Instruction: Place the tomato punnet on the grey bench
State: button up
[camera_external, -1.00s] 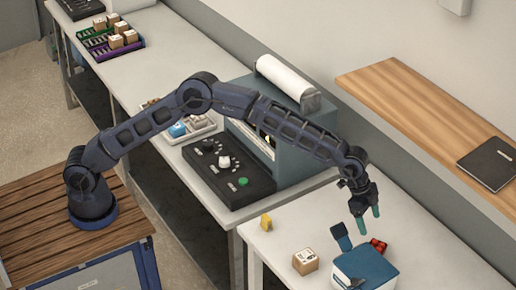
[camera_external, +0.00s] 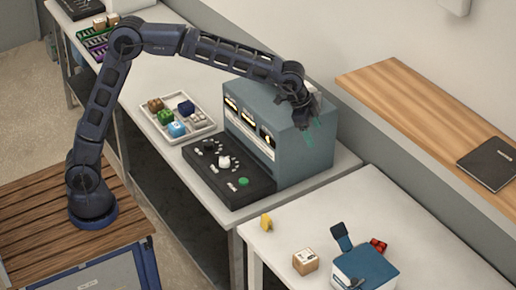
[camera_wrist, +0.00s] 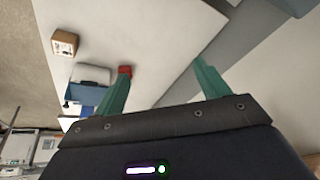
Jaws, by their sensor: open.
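The tomato punnet, a small red item (camera_external: 378,245), lies on the pale bench at the lower right, just behind a blue box. In the wrist view the red item (camera_wrist: 126,71) shows beside the tip of the left finger. My gripper (camera_external: 312,132) is open and empty, held high at the right side of the grey-blue machine, well away from the red item. Its two teal fingers stand apart in the wrist view (camera_wrist: 162,70). Two pale grey benches show, the near one (camera_external: 420,268) under the red item and a longer one (camera_external: 200,70) behind; I cannot tell which is meant.
The grey-blue machine (camera_external: 290,155) and a black control panel (camera_external: 228,172) stand on the longer bench. A tray of coloured blocks (camera_external: 193,130) is left of them. A blue box (camera_external: 365,270), a cardboard box (camera_external: 305,261) and a yellow piece (camera_external: 266,222) sit near the red item.

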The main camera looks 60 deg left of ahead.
jog(key=s+a+r+n+y, duration=0.1)
jog(key=s+a+r, duration=0.25)
jog(key=a, duration=0.45)
jog(key=s+a+r+n, duration=0.2)
jog(key=s+a+r, duration=0.15)
jog(key=a, duration=0.55)
jog(key=s+a+f+n+t+y, duration=0.1)
jog(key=s+a+n, duration=0.3)
jog(key=s+a, duration=1.7)
jog(key=shift+s+a+f+n, duration=0.3)
jog(key=shift+s+a+f, duration=0.1)
jog(key=shift+s, duration=0.05)
jog(key=s+a+f+n, duration=0.1)
jog(key=s, duration=0.2)
jog(key=s+a+f, duration=0.2)
jog(key=s, duration=0.2)
jog(key=s+a+f+n, duration=0.1)
jog(key=s+a+f, duration=0.1)
jog(key=s, duration=0.2)
jog(key=shift+s+a+f+n, duration=0.1)
jog(key=shift+a+f+n, duration=0.15)
jog(key=shift+n, duration=0.05)
jog(key=shift+c, duration=0.4)
jog(key=shift+s+a+f, duration=0.1)
jog(key=shift+s+f, duration=0.05)
jog(key=shift+s, duration=0.05)
jog(key=shift+c, duration=0.7)
